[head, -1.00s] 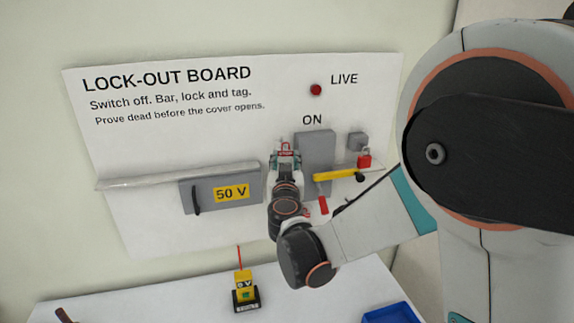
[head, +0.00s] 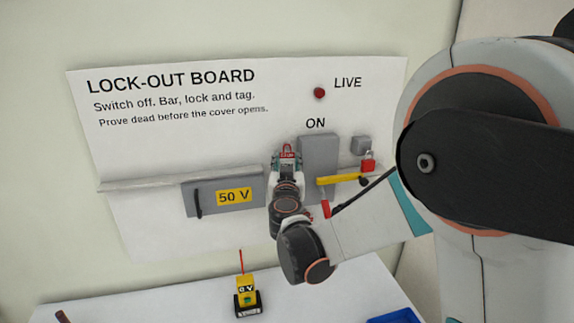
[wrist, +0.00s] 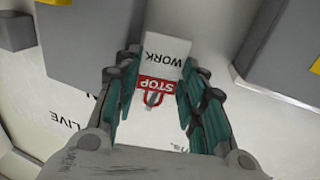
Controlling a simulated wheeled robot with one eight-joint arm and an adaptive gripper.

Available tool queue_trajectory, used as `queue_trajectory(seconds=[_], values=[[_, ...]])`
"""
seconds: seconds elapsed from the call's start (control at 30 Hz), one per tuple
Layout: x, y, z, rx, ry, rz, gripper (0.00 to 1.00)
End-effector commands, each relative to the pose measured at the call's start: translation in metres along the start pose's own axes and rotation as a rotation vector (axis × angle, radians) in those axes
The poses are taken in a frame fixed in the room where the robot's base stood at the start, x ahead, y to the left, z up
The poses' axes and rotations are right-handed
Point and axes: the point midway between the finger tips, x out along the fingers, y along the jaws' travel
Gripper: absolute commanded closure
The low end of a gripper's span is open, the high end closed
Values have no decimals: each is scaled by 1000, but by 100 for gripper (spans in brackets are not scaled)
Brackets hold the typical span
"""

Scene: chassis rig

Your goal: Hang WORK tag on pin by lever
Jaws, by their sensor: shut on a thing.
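The WORK tag (wrist: 163,60), white with a red STOP end and a small loop, is held between the fingers of my gripper (wrist: 161,72). In the head view the tag (head: 288,149) shows as a small red and white patch at the tip of my gripper (head: 286,160). My gripper is in front of the board, just left of the grey switch box (head: 319,158) marked ON. The red lever handle (head: 325,208) hangs below that box. I cannot make out the pin; it may be hidden behind my gripper.
A yellow bar (head: 338,180) crosses the switch box, with a red padlock (head: 368,162) to its right. A grey 50 V cover (head: 222,210) is left of my gripper. A yellow tester (head: 246,284) stands on the table, with a blue tray (head: 392,318) at right.

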Motion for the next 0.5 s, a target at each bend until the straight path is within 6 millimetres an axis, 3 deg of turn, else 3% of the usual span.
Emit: queue_trajectory(seconds=[0.13, 0.2, 0.27, 0.5], values=[[0, 0, 0, 0, 0, 0, 73], [0, 0, 0, 0, 0, 0, 49], [0, 0, 0, 0, 0, 0, 39], [0, 0, 0, 0, 0, 1, 39]])
